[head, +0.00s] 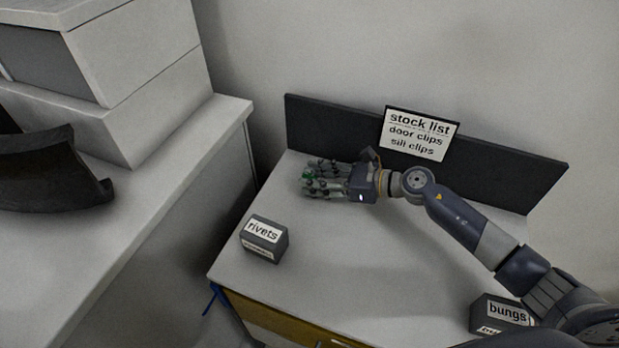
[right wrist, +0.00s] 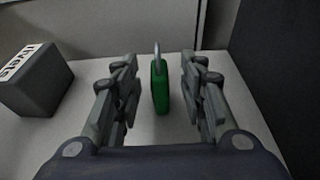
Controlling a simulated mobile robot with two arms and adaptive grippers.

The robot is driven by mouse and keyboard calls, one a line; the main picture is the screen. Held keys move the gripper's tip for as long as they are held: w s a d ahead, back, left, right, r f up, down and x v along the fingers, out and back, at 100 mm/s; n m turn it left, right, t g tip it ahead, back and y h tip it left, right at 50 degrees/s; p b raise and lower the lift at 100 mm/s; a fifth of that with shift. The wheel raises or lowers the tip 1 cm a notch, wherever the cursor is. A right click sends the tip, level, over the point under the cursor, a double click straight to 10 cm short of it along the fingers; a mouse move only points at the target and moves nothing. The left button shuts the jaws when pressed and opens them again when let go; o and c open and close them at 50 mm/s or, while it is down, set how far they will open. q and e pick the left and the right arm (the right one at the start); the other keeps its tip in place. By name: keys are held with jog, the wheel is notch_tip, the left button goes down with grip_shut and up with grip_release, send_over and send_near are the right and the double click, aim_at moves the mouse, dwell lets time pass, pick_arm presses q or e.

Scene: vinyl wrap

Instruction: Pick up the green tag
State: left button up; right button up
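The green tag (right wrist: 160,88) stands upright on the table between the two fingers of my right gripper (right wrist: 158,90), with a grey loop at its top. The fingers are spread on both sides of it, with a visible gap to each side. In the head view the right gripper (head: 315,178) is low over the back left part of the table (head: 330,245), and only a bit of the green tag (head: 308,173) shows among the fingers. My left gripper is not in view.
A dark box labelled rivets (head: 263,240) stands at the table's left front. A box labelled bungs (head: 503,313) is at the right front. A dark back panel (head: 335,132) with a stock list sign (head: 419,134) borders the rear. The table's middle is clear.

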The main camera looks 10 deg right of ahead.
jog(key=shift+x, duration=1.05)
grip_shut()
